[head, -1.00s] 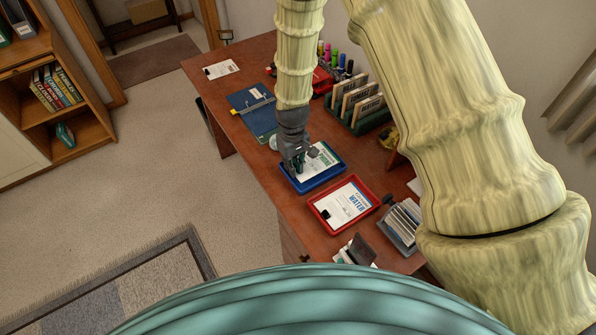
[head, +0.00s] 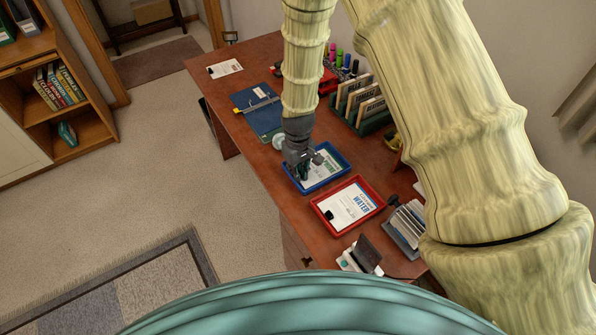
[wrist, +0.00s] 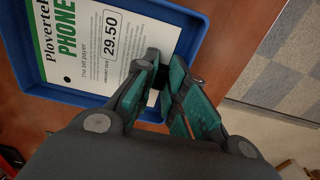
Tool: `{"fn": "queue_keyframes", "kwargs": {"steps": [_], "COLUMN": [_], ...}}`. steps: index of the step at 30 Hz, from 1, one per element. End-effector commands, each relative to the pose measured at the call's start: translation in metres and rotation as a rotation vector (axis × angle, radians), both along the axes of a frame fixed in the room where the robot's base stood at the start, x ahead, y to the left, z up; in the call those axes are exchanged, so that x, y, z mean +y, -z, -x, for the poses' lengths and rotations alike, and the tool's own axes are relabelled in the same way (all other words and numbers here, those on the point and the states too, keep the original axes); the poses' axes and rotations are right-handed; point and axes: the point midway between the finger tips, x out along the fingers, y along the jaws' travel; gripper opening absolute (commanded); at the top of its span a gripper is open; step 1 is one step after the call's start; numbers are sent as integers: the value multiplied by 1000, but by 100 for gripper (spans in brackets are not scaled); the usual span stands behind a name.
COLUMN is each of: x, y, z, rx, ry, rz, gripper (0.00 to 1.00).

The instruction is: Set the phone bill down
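The phone bill (head: 326,168) is a white sheet with a green heading. It lies inside the blue tray (head: 331,181) on the desk. In the wrist view the bill (wrist: 105,45) reads 29.50, and the tray's blue rim (wrist: 90,97) shows around it. My gripper (head: 306,172) is over the tray's near-left side. In the wrist view its teal-padded fingers (wrist: 165,62) are a little apart, with a narrow gap between them and no paper seen in it. The fingertips are beside the bill's edge and hide part of it and of the rim.
A red tray (head: 363,220) with a water bill (head: 348,207) stands just right of the blue tray. A blue binder (head: 258,112) lies to the left, and a green rack (head: 374,122) of folders stands behind. A card file (head: 405,228) is at the right.

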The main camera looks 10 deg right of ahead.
Motion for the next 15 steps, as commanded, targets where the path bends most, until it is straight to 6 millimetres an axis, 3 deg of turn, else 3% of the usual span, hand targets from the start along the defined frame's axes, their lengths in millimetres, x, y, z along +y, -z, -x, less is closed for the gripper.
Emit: {"fn": "queue_keyframes", "kwargs": {"steps": [3,15], "x": [1,1], "y": [0,-5], "z": [0,0], "rx": [0,-1], "ry": [-1,-1], "rz": [-1,0], "gripper": [33,33]}}
